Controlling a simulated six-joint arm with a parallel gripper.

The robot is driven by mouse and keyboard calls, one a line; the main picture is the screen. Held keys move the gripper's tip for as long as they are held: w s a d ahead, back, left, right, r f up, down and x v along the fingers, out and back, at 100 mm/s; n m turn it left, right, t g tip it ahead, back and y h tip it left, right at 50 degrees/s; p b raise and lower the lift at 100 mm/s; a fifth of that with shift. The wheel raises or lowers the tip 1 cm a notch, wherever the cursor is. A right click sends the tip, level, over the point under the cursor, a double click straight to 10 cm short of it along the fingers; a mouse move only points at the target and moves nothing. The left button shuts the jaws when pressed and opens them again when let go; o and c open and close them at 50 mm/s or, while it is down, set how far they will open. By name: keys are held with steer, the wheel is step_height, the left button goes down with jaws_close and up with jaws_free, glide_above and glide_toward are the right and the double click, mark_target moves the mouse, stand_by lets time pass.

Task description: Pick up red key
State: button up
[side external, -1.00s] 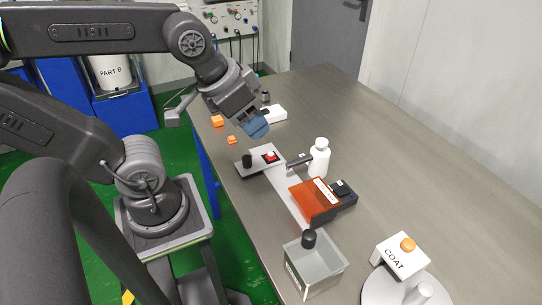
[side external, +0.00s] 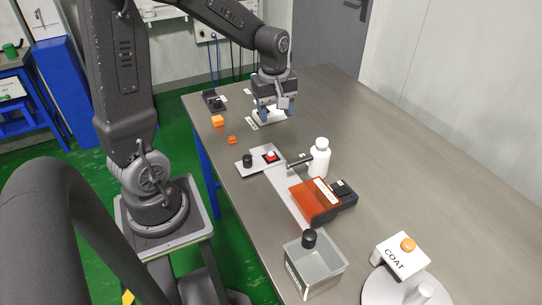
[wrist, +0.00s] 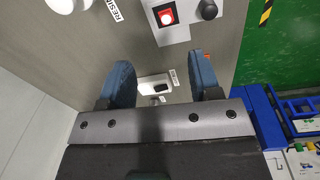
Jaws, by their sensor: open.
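I cannot pick out a red key for certain in either view. A small orange-red piece (side external: 232,140) lies near the table's left edge, too small to identify. My gripper (side external: 277,110) points down over a white block (side external: 268,117) at the back left of the table, its blue fingers apart. In the wrist view my gripper (wrist: 160,70) is open, with the white block (wrist: 152,80) and its dark top patch showing between the fingers. Nothing is seen held. The fingers hide part of the block in the side view.
An orange cube (side external: 217,121) and a black device (side external: 213,100) sit left of my gripper.

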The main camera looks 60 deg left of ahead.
step_height(320, 180, down, 3)
steer(key=a+n, duration=0.2)
glide_above(272, 155)
steer(key=shift+g, duration=0.3)
steer(key=f, duration=0.7)
steer(key=shift+w+d, duration=0.1)
steer(key=shift+d, duration=0.1)
steer(key=shift+a+f, duration=0.15)
steer(key=shift+f, duration=2.85)
steer(key=c, duration=1)
steer(key=shift+r, duration=0.15)
